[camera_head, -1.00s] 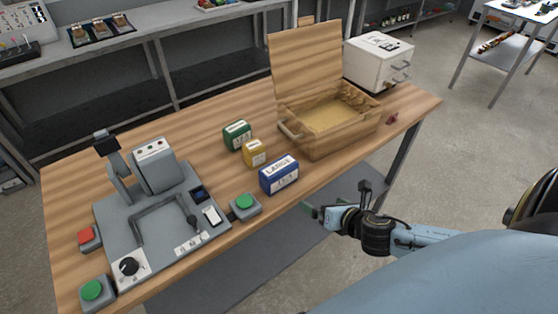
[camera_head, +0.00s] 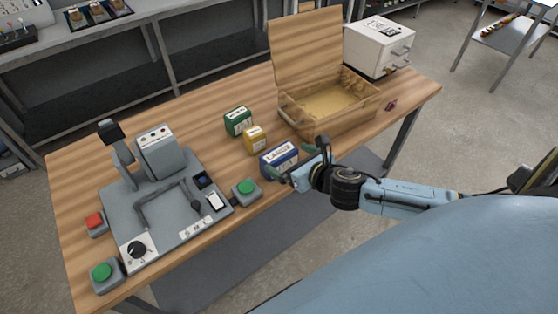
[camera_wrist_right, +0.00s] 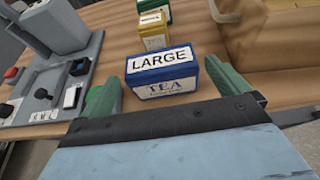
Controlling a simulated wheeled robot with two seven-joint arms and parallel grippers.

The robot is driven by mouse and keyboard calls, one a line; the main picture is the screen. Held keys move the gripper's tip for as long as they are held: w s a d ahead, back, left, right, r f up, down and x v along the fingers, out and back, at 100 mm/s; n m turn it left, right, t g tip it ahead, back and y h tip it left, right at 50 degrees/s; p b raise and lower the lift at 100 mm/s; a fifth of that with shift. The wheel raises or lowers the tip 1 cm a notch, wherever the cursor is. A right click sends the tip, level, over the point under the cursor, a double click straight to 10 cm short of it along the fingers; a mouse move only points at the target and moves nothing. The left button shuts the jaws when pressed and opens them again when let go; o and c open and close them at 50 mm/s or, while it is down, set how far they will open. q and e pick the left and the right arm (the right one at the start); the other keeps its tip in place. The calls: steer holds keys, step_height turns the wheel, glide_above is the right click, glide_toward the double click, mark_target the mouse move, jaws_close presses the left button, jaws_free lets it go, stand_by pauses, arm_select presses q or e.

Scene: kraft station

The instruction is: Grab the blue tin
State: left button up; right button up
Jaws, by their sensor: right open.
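The blue tin (camera_head: 279,159), labelled LARGE and TEA, stands upright on the wooden table near its front edge. It also shows in the right wrist view (camera_wrist_right: 162,77), between and just beyond the two green fingertips. My right gripper (camera_head: 292,162) is open at the tin's front right side, and its fingers (camera_wrist_right: 175,85) point toward the tin with nothing held. In the head view the gripper hides a small part of the tin's right side. My left gripper is not in view.
A yellow tin (camera_head: 254,140) and a green tin (camera_head: 238,121) stand behind the blue one. A green button box (camera_head: 246,190) is close on its left, beside a grey machine (camera_head: 165,205). An open wooden box (camera_head: 325,105) stands behind right, with a white drawer unit (camera_head: 378,47) farther back.

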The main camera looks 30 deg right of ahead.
mark_target(281, 154)
steer(key=shift+x, duration=2.65)
steer(key=shift+a, duration=0.1)
steer(key=shift+c, duration=0.3)
steer(key=c, duration=0.7)
